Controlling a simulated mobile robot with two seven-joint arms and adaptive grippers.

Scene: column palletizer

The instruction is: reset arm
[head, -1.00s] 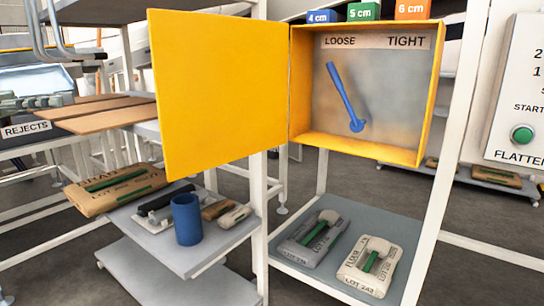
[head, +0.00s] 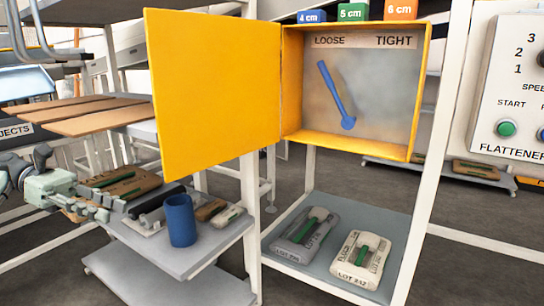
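A yellow box (head: 287,75) stands open, its yellow door (head: 210,90) swung out to the left. Inside is a blue lever (head: 334,90), its lower end at a round pivot and its upper end leaning left, under the word LOOSE on the label strip (head: 365,41). TIGHT is at the strip's right end. My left gripper (head: 104,206) is at the lower left, in front of the brown sack (head: 122,184) and left of the blue cup, well away from the lever. Its fingers are small and overlap the clutter, so their opening is unclear. My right gripper is out of view.
A blue cup (head: 181,221), a black-handled tool (head: 154,207) and small packs share the left shelf (head: 190,258). Two sacks (head: 361,262) lie on the lower right shelf. Coloured blocks (head: 352,12) sit above the box. A control panel (head: 515,90) is at right.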

